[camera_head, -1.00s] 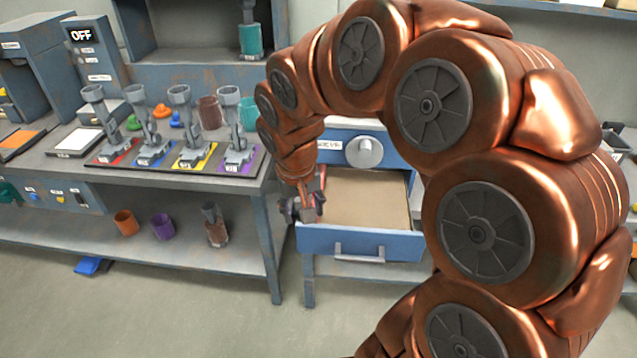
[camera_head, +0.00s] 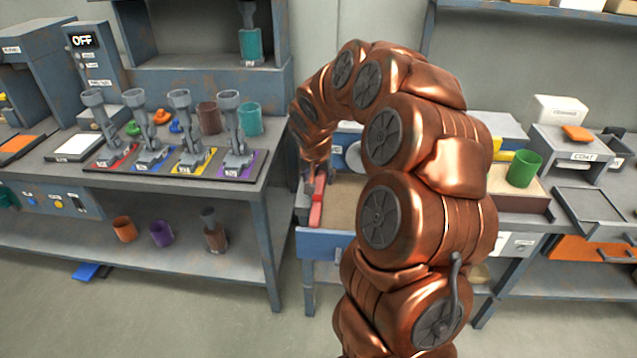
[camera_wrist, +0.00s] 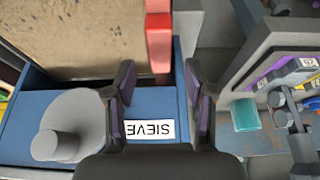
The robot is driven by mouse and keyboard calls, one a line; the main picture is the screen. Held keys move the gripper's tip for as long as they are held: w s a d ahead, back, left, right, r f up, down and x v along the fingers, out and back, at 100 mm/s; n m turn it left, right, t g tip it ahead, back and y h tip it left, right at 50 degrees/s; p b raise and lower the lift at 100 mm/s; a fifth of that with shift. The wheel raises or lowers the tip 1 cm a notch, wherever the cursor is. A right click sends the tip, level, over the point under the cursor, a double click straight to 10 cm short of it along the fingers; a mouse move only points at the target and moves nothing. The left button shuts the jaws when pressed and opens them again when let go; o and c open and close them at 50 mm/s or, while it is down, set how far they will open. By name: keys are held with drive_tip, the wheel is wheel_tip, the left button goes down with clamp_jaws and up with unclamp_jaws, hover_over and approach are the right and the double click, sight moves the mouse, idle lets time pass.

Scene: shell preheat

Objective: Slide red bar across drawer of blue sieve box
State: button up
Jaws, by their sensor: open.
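The blue sieve box has its drawer (camera_head: 322,243) pulled out, with a tan bed inside (camera_head: 343,195). The red bar (camera_head: 317,203) lies along the drawer's left side in the head view, running front to back. In the wrist view the bar (camera_wrist: 158,40) shows at the edge of the drawer bed. My gripper (camera_wrist: 160,92) is open and empty, over the box's blue front with the SIEVE label (camera_wrist: 150,131) and grey knob (camera_wrist: 70,125). The bar's near end lies just ahead of the gap between the fingers. In the head view my arm hides much of the box.
A bench at left holds a rack (camera_head: 172,171) of several grey tools on coloured plates and a teal cup (camera_head: 249,117). A green cup (camera_head: 523,169) and the COAT stand (camera_head: 583,150) are at right. The floor in front is clear.

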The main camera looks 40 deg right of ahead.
sight(319, 185)
drive_tip(key=shift+x, duration=2)
clamp_jaws()
